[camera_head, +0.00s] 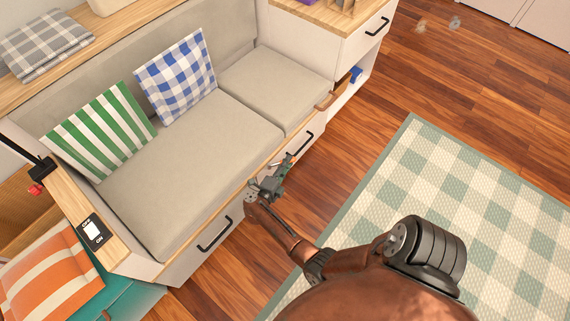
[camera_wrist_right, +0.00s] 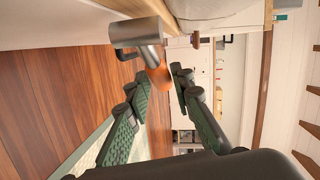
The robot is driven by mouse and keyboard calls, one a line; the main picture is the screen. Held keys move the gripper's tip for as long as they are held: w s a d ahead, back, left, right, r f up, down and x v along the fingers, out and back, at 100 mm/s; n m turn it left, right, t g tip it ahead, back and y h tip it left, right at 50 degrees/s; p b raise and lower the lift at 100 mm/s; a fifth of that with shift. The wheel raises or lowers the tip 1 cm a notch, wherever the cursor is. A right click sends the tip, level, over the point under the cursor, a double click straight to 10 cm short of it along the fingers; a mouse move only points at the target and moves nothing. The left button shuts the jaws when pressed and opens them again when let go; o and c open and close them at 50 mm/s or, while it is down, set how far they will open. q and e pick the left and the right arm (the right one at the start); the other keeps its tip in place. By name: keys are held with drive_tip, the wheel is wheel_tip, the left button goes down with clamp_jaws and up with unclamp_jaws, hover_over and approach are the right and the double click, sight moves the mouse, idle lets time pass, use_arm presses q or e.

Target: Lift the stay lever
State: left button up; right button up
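The stay lever (camera_wrist_right: 140,33) shows in the right wrist view as a grey metal cylinder with an orange grip (camera_wrist_right: 158,75). It sticks out beneath a pale wooden edge. My right gripper (camera_wrist_right: 154,84) is open, its two green-grey fingers on either side of the orange grip in the picture. I cannot tell whether either finger touches it. In the head view my right gripper (camera_head: 268,186) is at the front edge of the bench and hides most of the lever there. My left gripper is not in view.
The bench (camera_head: 200,200) has grey cushions, a green striped pillow (camera_head: 100,130) and a blue checked pillow (camera_head: 176,76). Black drawer handles (camera_head: 214,235) stick out below its front edge. A checked rug (camera_head: 440,190) lies on the wooden floor.

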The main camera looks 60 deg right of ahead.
drive_tip(key=shift+o, duration=1.4)
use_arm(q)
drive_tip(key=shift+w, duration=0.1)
use_arm(e)
drive_tip(key=a+r, duration=0.1)
drive_tip(key=a, duration=0.6)
drive_tip(key=shift+s+a, duration=0.2)
drive_tip(key=shift+s, duration=0.2)
drive_tip(key=shift+c, duration=0.3)
